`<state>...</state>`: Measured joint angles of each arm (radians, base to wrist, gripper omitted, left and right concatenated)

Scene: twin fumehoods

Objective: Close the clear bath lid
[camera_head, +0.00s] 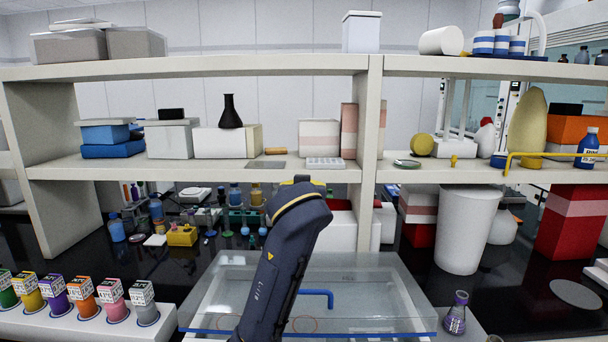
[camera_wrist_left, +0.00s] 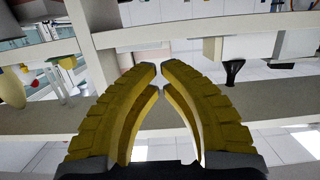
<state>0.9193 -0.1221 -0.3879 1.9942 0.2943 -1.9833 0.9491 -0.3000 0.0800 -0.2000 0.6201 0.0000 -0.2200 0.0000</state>
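The clear bath (camera_head: 405,318) stands low in the middle of the head view, with a blue strip along its front. A blue handle (camera_head: 316,298) shows at its clear lid (camera_head: 365,280). I cannot tell how far the lid is raised. A dark blue arm of mine crosses in front of the bath and hides part of its left half and middle. In the left wrist view my left gripper (camera_wrist_left: 160,68) has its yellow fingertips almost together, with nothing between them. The bath does not show in that view. My right gripper is not in view.
A shelf unit (camera_head: 200,67) rises behind the bath, with boxes and a black flask (camera_head: 230,112). Coloured bottles in a white rack (camera_head: 85,322) stand left of the bath. A purple flask (camera_head: 456,314) and a white bin (camera_head: 465,230) stand to its right.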

